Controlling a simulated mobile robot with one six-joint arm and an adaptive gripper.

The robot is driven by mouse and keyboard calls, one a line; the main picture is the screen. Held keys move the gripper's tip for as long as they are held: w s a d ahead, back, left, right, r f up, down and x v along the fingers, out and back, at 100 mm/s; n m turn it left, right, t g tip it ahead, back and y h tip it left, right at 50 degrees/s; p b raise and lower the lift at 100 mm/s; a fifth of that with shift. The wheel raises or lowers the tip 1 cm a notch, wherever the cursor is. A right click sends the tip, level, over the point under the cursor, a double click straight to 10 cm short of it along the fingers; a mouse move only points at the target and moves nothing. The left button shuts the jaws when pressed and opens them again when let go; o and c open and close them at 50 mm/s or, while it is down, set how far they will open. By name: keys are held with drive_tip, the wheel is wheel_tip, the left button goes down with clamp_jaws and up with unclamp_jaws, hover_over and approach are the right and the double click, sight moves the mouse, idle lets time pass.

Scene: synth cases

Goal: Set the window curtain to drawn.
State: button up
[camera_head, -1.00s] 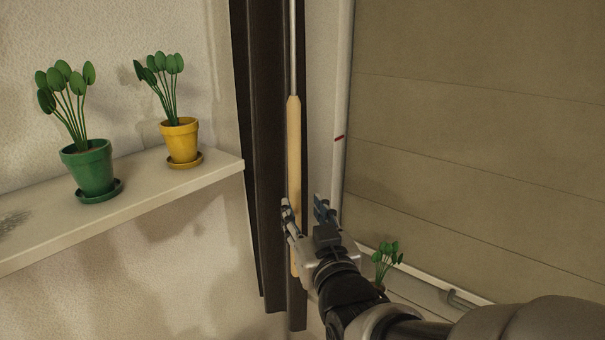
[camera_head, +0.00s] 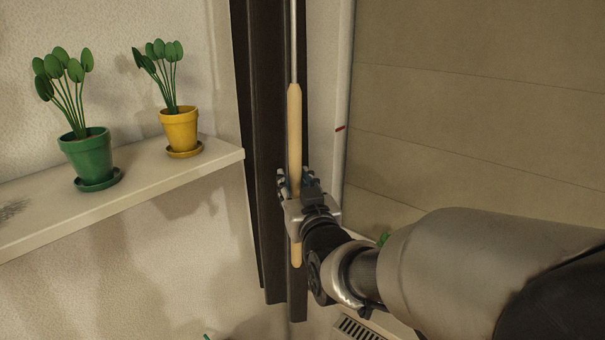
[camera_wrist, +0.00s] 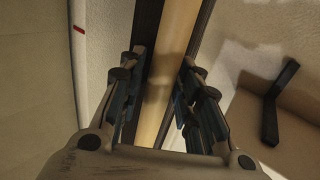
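The dark brown curtain (camera_head: 265,130) hangs gathered in a narrow bundle beside the window frame in the head view. A thin rod with a pale wooden handle (camera_head: 294,125) hangs upright in front of it. My gripper (camera_head: 295,180) is at the lower part of this handle. In the wrist view the wooden handle (camera_wrist: 176,45) runs between the two fingers of my gripper (camera_wrist: 163,62). The fingers stand apart on either side of it, with gaps visible, so the gripper looks open around the handle. The curtain's lower right part is hidden behind my gripper and arm.
A white shelf (camera_head: 130,195) on the left carries a green pot (camera_head: 88,158) and a yellow pot (camera_head: 181,130) with plants. A white frame edge (camera_head: 338,170) and beige panel (camera_head: 470,110) lie right. A black bracket (camera_wrist: 275,100) shows in the wrist view.

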clamp_jaws()
drive_tip(key=shift+d, duration=0.1)
idle(0.4)
